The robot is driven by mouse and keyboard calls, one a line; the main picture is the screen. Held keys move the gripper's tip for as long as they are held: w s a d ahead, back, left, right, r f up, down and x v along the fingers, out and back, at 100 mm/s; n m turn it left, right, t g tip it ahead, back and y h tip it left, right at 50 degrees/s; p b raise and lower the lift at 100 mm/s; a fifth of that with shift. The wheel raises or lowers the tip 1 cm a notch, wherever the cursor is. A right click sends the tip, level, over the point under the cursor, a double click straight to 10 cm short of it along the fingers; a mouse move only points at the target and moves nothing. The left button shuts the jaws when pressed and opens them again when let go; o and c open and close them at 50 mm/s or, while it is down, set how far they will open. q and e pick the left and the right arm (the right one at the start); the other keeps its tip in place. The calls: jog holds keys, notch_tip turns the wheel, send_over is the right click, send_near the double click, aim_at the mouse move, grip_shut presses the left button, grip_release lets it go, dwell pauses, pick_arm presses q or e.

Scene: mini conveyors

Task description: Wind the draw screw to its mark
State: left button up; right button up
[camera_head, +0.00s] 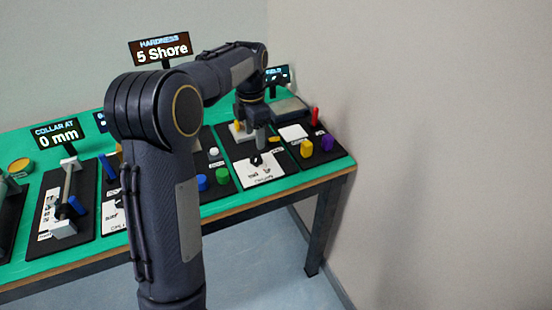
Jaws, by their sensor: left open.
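The likeliest draw screw is the station under the "COLLAR AT 0 mm" display (57,134), at the left of the green table. It has a grey rod (68,182) between pale end blocks, with a blue part (75,205) near its front end. A mark on it is too small to make out. My left gripper (256,143) is open, pointing down over a different station at the right, well away from the rod. It is near a small black part (256,159) above a white card; contact cannot be told. My right gripper is not in view.
My left arm hides the table's middle. The "HARDNESS 5 Shore" display (160,49) stands behind it. Green and blue knobs (222,175) sit left of the gripper. Yellow, purple and red pieces (306,148) stand to its right, near the table's right edge and the wall.

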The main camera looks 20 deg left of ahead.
aim_at(257, 158)
pick_arm(q)
jog(key=shift+w+d+f, duration=0.15)
jog(key=shift+w+f, duration=0.05)
jog(key=shift+f, duration=0.15)
notch_tip(257, 158, down, 7)
jog(key=shift+f+b, duration=0.2)
jog(key=shift+b, duration=0.1)
jog(key=c, duration=1)
jog(key=shift+o, duration=0.2)
